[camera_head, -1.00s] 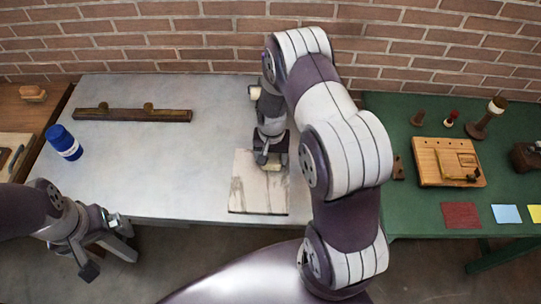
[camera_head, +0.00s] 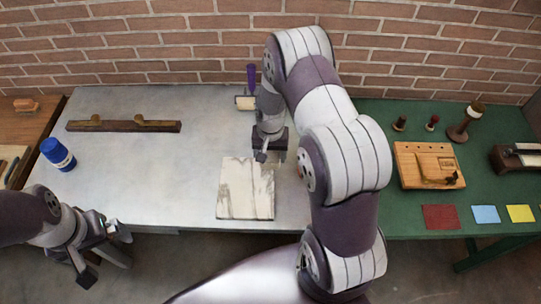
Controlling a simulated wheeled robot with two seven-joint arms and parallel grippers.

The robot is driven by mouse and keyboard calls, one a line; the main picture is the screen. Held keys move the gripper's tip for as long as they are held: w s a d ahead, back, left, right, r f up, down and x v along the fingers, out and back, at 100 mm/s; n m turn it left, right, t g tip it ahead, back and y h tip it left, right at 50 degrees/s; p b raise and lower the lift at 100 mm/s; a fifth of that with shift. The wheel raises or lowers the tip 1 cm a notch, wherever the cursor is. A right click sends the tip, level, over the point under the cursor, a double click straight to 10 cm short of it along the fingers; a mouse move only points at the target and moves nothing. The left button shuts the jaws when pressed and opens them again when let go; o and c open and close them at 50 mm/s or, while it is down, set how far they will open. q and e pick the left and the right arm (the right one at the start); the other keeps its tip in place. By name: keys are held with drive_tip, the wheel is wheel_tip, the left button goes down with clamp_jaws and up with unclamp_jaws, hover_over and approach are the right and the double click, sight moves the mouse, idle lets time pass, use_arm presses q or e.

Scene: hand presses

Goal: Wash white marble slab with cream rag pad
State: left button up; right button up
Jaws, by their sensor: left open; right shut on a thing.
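The white marble slab (camera_head: 246,192) lies flat near the front edge of the grey table, with dark streaks across its surface. My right gripper (camera_head: 267,157) is shut at the slab's far right edge. The cream rag pad cannot be made out clearly now; the gripper and wrist cover the spot where it showed earlier, so I cannot tell whether it touches the slab. My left gripper (camera_head: 101,255) is open and empty, low at the left in front of the table edge.
A purple-handled tool (camera_head: 251,78) with a cream block stands behind my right wrist. A blue bottle (camera_head: 58,154) and a wooden rail (camera_head: 123,126) are on the left. A green table (camera_head: 380,220) at the right holds a wooden board (camera_head: 413,176), stamps and coloured cards.

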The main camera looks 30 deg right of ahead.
wheel_tip(320, 180, up, 2)
drive_tip(key=shift+d+p, duration=0.1)
drive_tip(key=shift+p, duration=0.45)
drive_tip(key=shift+r, duration=0.35)
